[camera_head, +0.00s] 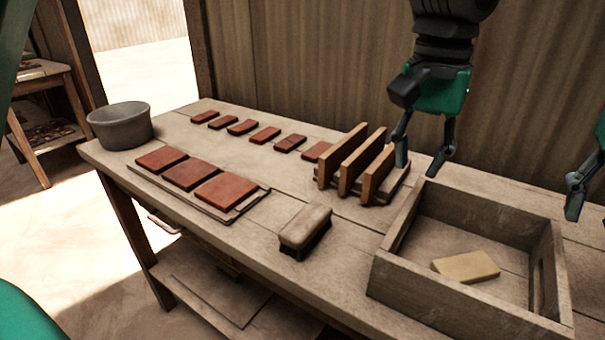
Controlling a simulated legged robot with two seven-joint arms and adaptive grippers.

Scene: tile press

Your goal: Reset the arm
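My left gripper (418,168) hangs from the top of the view with its fingers apart and nothing between them. It is above the table, between the wooden rack with upright slats (355,162) and the open wooden box (470,310). My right gripper (577,195) shows only in part at the right edge, over the far right corner of the box. Its other finger is out of frame, so its opening cannot be told.
A pale yellow block (466,267) lies in the box. A brush (305,230) lies on the wooden table (340,260). Reddish tiles rest on a board (245,205), and several smaller ones (265,134) lie behind. A grey bucket (120,127) stands at the left end.

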